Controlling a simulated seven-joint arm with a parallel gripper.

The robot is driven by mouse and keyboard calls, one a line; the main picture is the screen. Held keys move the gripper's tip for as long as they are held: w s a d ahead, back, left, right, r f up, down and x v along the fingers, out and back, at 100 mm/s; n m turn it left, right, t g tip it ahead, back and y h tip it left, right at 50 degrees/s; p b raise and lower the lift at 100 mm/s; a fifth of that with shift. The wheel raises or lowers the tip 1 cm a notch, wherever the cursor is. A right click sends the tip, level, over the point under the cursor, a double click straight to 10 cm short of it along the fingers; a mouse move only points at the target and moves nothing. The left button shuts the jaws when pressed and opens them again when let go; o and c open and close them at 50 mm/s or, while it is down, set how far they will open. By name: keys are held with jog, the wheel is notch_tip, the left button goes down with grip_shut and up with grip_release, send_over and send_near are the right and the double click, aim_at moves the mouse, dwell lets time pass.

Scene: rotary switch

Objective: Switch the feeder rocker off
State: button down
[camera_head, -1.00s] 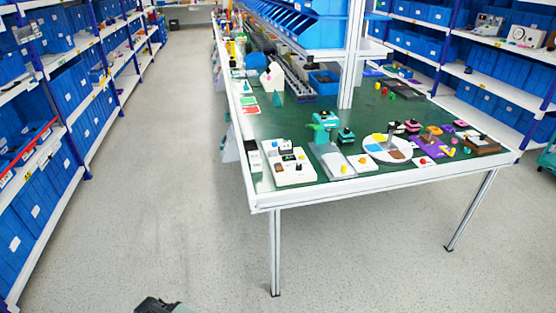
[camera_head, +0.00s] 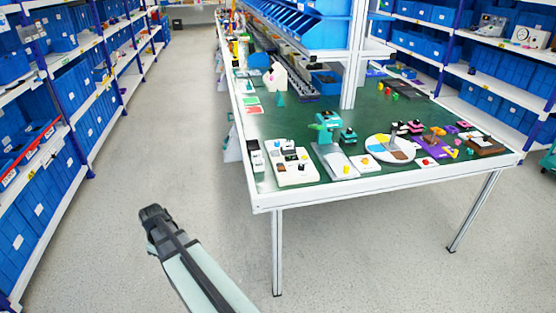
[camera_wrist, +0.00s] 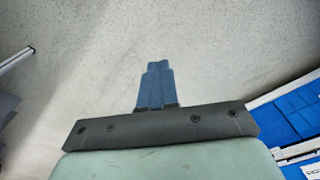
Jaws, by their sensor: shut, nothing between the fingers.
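A white switch panel (camera_head: 294,164) with several small controls lies at the table's near left corner. A narrow panel with a dark part (camera_head: 256,159) lies just left of it. The labels are too small to read, so I cannot tell which control is the feeder rocker or how it is set. My gripper (camera_head: 153,213) is over the floor, left of the table and well apart from the panels. In the wrist view its two blue-grey fingers (camera_wrist: 157,65) are shut together and empty, with only floor beyond them.
The green-topped table (camera_head: 315,108) has a white rim and legs. Right of the panels stand a teal device (camera_head: 326,124) and a round coloured disc board (camera_head: 376,153). Shelves with blue bins (camera_head: 50,190) line the left. The aisle floor (camera_head: 185,110) is clear.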

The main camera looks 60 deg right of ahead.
jog(key=w+d+r+n, duration=0.1)
jog(key=d+r, duration=0.3)
jog(key=d, duration=0.3)
jog(key=w+d+r+n, duration=0.1)
jog(key=d+r, duration=0.2)
jog(key=d, duration=0.5)
notch_tip(320, 180, up, 22)
jog(key=n+h, duration=0.1)
jog(key=n, duration=0.3)
send_over(280, 164)
jog(key=s+a, duration=0.2)
jog(key=shift+w+d+r+t, duration=0.1)
jog(key=shift+d+t, duration=0.1)
jog(key=shift+t, duration=0.2)
jog(key=f, duration=0.4)
jog(key=w+d+f, duration=0.1)
jog(key=f, duration=0.9)
jog(key=shift+w+d, duration=0.2)
